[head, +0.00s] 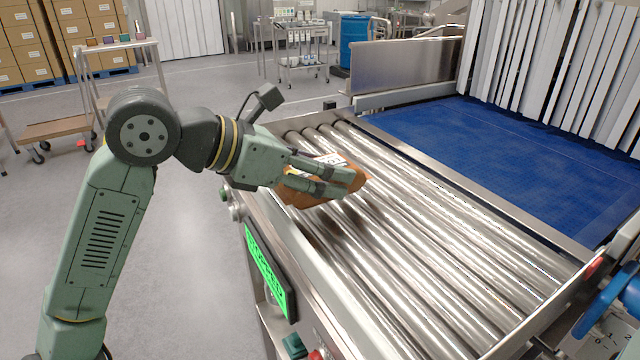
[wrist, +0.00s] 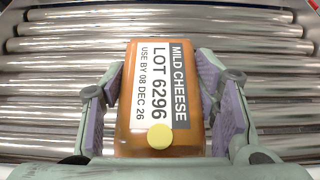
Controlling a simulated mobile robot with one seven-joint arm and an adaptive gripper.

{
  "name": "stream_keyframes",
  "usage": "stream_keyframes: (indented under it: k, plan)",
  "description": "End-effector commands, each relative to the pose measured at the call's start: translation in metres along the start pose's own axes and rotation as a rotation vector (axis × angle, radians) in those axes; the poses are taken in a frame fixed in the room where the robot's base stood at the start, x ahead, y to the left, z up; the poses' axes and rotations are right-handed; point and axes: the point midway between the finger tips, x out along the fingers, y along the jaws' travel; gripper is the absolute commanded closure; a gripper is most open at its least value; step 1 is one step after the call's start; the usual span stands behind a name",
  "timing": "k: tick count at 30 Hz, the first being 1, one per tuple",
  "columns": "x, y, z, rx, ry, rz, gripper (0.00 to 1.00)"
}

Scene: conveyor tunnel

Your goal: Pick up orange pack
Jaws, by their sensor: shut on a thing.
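The orange pack (head: 308,190) is an orange-brown block with a white and grey label. In the wrist view the pack (wrist: 125,140) fills the middle; its label reads "MILD CHEESE, LOT 6296, USE BY 08 DEC 26", and a round yellow spot sits near its close end. My gripper (head: 335,178) is shut on the pack, with a finger on each side. In the wrist view, the purple-padded fingers (wrist: 162,95) flank it left and right. The pack is over the steel rollers; I cannot tell whether it touches them. Fingers partly hide it in the head view.
The roller conveyor (head: 430,240) runs beside a blue belt (head: 500,150) under hanging white strips (head: 545,70). A green-lit panel (head: 267,275) is on the conveyor's near side. Carts and stacked boxes (head: 25,45) stand behind. The rollers around the pack are clear.

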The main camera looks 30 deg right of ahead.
Motion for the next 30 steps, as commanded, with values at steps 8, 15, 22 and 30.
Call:
stream_keyframes:
  k: [8,15,22,30]
  plan:
    - [-0.004,-0.048,0.009,0.009,0.0,0.003,0.89]
    - [-0.007,-0.11,0.015,0.008,0.001,0.003,0.89]
    - [-0.009,-0.147,0.02,0.003,-0.002,0.001,0.89]
    - [-0.011,-0.161,0.023,0.0,-0.003,0.0,0.89]
